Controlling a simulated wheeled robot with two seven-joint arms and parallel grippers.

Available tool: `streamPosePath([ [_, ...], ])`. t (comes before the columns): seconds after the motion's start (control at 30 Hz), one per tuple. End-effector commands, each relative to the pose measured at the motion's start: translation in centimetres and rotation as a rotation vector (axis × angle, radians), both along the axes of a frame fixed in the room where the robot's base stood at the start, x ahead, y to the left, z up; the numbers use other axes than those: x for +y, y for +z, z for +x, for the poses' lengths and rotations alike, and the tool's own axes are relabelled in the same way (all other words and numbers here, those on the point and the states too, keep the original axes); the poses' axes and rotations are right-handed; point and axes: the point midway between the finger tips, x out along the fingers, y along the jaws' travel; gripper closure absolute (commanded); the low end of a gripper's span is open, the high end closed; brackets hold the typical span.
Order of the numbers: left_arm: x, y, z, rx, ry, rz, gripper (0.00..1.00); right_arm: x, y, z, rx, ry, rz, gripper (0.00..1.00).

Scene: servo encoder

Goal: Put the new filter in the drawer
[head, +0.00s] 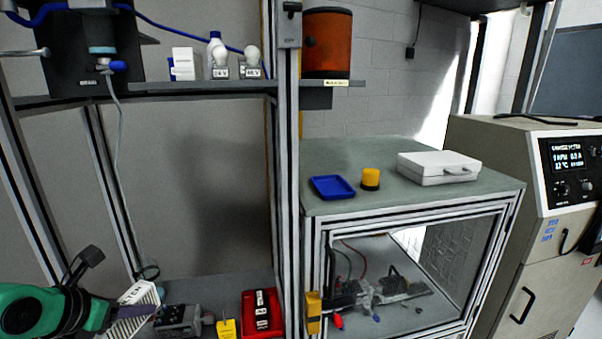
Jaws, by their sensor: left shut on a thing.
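My left gripper (108,314) comes in at the lower left on a green and dark arm. It is shut on a white, ribbed block with dark lettering, which looks like the new filter (141,294). The filter is tilted and is held near the lower shelf, just left of a grey device. Part of it is hidden by the gripper and cut off by the picture's bottom edge. I cannot make out an open drawer. My right gripper is not in view.
A grey motor-like device (178,318), a yellow tag (226,329) and a red tray (247,325) are right of the filter. A metal post (288,190) separates them from the bench (420,205) with a blue tray (332,187) and white case (437,168). A beige cabinet (505,170) stands at right.

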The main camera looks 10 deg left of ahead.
Motion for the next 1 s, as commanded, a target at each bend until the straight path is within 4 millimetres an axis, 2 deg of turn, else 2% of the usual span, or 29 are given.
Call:
streamPosePath([
  [0.03, -1.8, -2.6, -0.4, 0.01, -0.047, -0.001, 1.0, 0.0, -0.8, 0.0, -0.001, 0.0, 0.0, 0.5],
  [0.2, -9.0, -7.3, -1.1, -0.001, -0.216, -0.005, 1.0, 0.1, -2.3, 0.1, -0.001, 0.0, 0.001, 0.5],
  [0.3, -13.6, -8.4, -1.6, -0.008, -0.306, -0.005, 1.0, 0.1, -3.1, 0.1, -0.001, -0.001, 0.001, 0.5],
  [0.43, -18.1, -8.4, -2.3, -0.009, -0.378, -0.003, 1.0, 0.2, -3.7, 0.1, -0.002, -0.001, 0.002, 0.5],
  [0.57, -19.5, -8.1, -2.7, -0.001, -0.4, 0.002, 1.0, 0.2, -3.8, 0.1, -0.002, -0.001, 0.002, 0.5],
  [1.0, -19.6, -7.9, -2.6, -0.009, -0.391, -0.007, 1.0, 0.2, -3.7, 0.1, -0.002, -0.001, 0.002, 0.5],
])
